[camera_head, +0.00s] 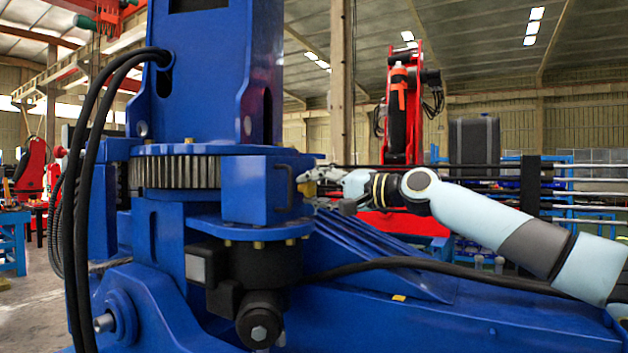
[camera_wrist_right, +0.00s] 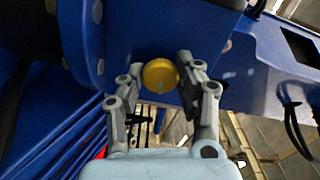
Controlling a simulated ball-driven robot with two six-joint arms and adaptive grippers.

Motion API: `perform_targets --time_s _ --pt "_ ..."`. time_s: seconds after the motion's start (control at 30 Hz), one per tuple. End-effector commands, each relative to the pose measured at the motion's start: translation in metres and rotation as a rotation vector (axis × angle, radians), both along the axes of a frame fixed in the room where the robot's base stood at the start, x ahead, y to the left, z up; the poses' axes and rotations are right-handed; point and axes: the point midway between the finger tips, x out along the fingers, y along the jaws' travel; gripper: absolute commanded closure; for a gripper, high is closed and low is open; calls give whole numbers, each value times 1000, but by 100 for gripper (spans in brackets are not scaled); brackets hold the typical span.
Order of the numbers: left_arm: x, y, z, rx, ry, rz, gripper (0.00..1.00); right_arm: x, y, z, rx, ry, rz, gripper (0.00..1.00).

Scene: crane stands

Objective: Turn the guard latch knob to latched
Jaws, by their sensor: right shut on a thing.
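The guard latch knob (camera_wrist_right: 160,75) is a round yellow knob on a blue face in the right wrist view. A small mark shows on its front; I cannot tell which setting it stands at. My right gripper (camera_wrist_right: 157,84) has one finger on each side of the knob and is shut on it. In the head view the right gripper (camera_head: 315,178) reaches in from the right to the side of a blue guard box (camera_head: 262,190), and the knob there is mostly hidden by the fingers. My left gripper is in neither view.
The big blue crane column (camera_head: 215,75) with its toothed ring (camera_head: 180,172) fills the left side. A black motor (camera_head: 262,270) hangs under the guard box. Black hoses (camera_head: 75,200) loop down at left. A blue beam (camera_head: 430,315) with a black cable runs below my right arm.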

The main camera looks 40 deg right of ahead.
Motion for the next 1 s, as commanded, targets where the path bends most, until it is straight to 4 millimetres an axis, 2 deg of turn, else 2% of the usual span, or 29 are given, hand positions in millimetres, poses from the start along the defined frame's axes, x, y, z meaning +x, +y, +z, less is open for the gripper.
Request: perform_targets --time_s 0.1,0.4,1.0 --pt "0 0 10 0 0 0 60 0 -1 3 84 29 -1 98" --pt "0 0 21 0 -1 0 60 0 -1 2 226 81 -3 98" --pt "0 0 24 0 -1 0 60 0 -1 1 276 100 -3 98"
